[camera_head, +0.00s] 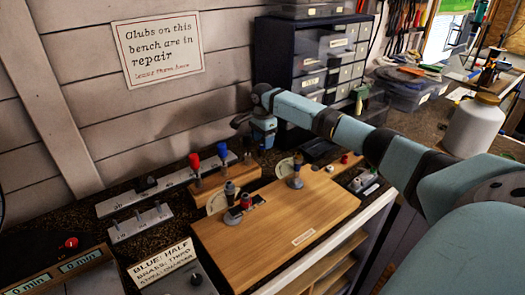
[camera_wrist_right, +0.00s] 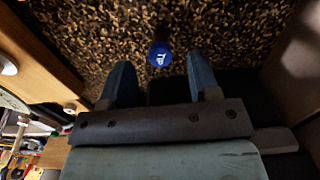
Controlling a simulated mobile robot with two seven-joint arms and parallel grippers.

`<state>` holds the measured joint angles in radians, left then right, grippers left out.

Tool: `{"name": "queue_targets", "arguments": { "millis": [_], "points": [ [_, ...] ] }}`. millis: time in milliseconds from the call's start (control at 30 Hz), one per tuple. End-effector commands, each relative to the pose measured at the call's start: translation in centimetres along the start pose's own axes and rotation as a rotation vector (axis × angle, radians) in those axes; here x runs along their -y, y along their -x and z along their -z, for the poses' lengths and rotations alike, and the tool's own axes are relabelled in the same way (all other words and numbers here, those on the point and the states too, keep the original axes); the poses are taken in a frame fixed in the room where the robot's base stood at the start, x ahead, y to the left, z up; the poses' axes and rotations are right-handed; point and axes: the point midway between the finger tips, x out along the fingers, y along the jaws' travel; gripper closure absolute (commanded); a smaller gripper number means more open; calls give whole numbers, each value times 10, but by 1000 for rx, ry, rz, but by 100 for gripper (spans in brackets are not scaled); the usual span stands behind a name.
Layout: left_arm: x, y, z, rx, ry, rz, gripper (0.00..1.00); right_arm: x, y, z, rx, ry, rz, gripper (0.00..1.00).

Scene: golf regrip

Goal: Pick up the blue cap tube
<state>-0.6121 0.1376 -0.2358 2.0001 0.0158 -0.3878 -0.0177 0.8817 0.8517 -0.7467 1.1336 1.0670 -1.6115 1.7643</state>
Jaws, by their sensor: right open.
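A round blue cap with a white mark, the top of the blue cap tube (camera_wrist_right: 160,54), shows in the right wrist view against the speckled counter. It lies ahead of the gap between the two fingers, apart from both. My right gripper (camera_wrist_right: 163,84) is open and empty, with its dark blue fingers spread. In the head view the right gripper (camera_head: 262,143) hangs over the back of the counter, right of a wooden block, and I cannot clearly make out the tube under it. My left gripper is out of view.
The wooden block (camera_head: 222,178) holds a red-topped piece (camera_head: 194,161) and a blue-topped piece (camera_head: 222,152). A wooden board (camera_head: 270,245) with small pots lies in front. A dark drawer cabinet (camera_head: 290,50) stands behind the gripper, close to the arm.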

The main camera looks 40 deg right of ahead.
Motion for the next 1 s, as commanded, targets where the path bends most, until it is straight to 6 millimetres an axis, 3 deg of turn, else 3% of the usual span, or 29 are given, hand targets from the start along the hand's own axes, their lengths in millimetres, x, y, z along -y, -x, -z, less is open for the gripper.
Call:
{"name": "queue_targets", "arguments": {
  "millis": [200, 467, 567, 700, 1000],
  "points": [
    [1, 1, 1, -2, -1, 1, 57, -1, -29, -1, 1, 0, -2, 44],
    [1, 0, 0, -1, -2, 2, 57, -1, -33, -2, 0, 1, -1, 44],
    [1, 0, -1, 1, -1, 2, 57, -1, -33, -1, 0, 1, -1, 62],
    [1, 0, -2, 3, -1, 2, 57, -1, -33, -1, 0, 1, -1, 94],
    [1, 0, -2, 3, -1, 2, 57, -1, -32, -1, 0, 0, 0, 97]
  ]
}}
